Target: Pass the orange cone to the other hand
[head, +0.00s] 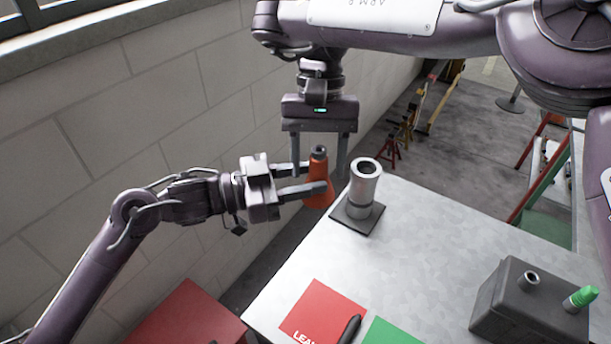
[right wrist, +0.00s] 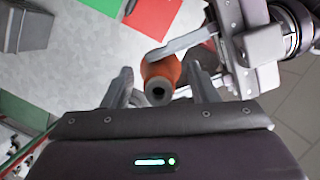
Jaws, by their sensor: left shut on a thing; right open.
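The orange cone (head: 318,182) has a dark tip and hangs upright in the air beside the table's far left corner. My left gripper (head: 308,179) comes in from the left and is shut on the cone. My right gripper (head: 319,160) points down from above, open, with one finger on each side of the cone's upper part. In the right wrist view the cone (right wrist: 161,75) shows end-on between the right fingers (right wrist: 161,88), with a gap on both sides. The left gripper's fingers partly cover the cone's middle.
A grey metal cylinder (head: 365,184) stands on a dark square base near the table corner. The pale table (head: 440,235) also holds a red sheet (head: 318,305), a green sheet (head: 390,333), a black marker (head: 349,329) and a dark box (head: 528,306) with a green-capped item (head: 581,298). A block wall (head: 120,110) runs along the left.

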